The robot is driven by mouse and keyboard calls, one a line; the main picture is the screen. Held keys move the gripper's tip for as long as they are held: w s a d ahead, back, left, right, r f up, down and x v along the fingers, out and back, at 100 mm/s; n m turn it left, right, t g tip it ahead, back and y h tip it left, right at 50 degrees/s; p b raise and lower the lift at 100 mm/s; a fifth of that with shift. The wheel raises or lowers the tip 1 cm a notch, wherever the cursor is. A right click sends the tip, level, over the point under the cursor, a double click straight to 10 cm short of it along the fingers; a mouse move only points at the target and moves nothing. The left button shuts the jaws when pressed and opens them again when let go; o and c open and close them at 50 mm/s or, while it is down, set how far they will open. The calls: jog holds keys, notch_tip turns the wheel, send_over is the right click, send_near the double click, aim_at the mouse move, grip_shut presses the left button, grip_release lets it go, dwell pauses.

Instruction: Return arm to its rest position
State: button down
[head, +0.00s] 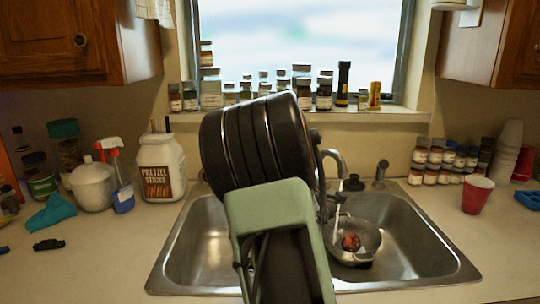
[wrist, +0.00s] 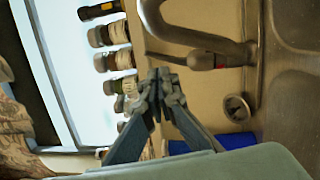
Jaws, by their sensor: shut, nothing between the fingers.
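My gripper (wrist: 157,82) shows in the wrist view with its fingertips together and nothing between them. In the head view my arm rises over the sink, and its raised links hide the gripper and the middle of the sink. In the wrist view the windowsill jars and the faucet lie beyond the fingers, with the picture turned sideways. I see no contact between the gripper and any object.
A metal sink (head: 178,262) holds a strainer (head: 370,246) with a reddish item. A pretzel jar (head: 161,168), a white jug (head: 92,186) and a teal cloth (head: 52,212) stand left. A red cup (head: 477,196) and several spice jars (head: 443,160) stand right. The faucet (head: 336,160) is close to my arm.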

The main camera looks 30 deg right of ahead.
jog(key=shift+a, duration=0.1)
jog(key=w+a+r+m+g+y+p, duration=0.1)
jog(key=w+a+r+m+y+p, duration=0.25)
jog(key=a+r, duration=0.65)
jog(key=s+a+f+m+g+y, duration=0.1)
jog(key=s+a+m+y, duration=0.15)
jog(key=a, duration=0.35)
jog(key=s+a+f+m+g+y, duration=0.1)
jog(key=a+f+y, duration=0.15)
jog(key=a, duration=0.35)
jog(key=s+a+f+m+g+y+b, duration=0.15)
jog(key=s+a+f, duration=0.25)
jog(key=s, duration=0.6)
jog(key=s+a+f+m+g+b, duration=0.1)
jog(key=s+a+f+m+g, duration=0.25)
jog(key=s, duration=0.65)
jog(key=s+a+f+g+y+b, duration=0.1)
jog(key=s+a+f, duration=0.4)
jog(key=s, duration=0.5)
notch_tip(320, 180, up, 15)
jog(key=s+p, duration=0.1)
jog(key=p, duration=1.5)
jog(key=shift+g, duration=0.4)
